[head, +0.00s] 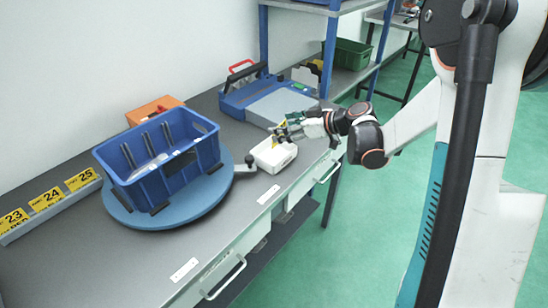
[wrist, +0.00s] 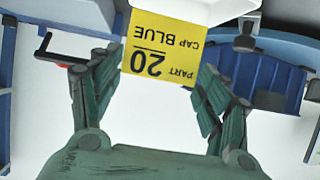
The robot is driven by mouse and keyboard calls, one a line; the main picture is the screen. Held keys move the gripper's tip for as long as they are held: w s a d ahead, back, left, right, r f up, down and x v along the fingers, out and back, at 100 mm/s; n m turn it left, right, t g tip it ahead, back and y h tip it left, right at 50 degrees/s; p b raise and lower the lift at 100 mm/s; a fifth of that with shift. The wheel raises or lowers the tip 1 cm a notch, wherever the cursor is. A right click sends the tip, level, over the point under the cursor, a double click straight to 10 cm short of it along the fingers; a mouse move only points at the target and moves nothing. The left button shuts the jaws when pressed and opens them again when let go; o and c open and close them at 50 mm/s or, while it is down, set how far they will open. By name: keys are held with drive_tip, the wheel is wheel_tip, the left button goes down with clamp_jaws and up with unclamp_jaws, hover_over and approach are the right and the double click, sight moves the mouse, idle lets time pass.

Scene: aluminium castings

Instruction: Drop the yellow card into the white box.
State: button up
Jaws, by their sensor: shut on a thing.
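The yellow card (wrist: 162,50), printed "PART 20 CAP BLUE", is held between the fingertips of my gripper (wrist: 155,75) in the wrist view, its print upside down. In the head view my gripper (head: 284,134) is over the back part of the white box (head: 273,160), with only a little yellow showing at the fingers. The white box is open at the top and stands near the front edge of the bench. The card looks to be above the box; the exact gap cannot be told.
A blue crate (head: 158,172) sits on a round blue turntable (head: 212,196) left of the box, with a crank handle (head: 247,163) between. A blue and grey device (head: 275,107) lies behind my gripper. Yellow number labels (head: 47,199) line the left side.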

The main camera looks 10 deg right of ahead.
drive_tip(key=o, duration=0.9)
drive_tip(key=shift+r, duration=0.1)
drive_tip(key=v, duration=1.2)
drive_tip(key=shift+a, duration=0.1)
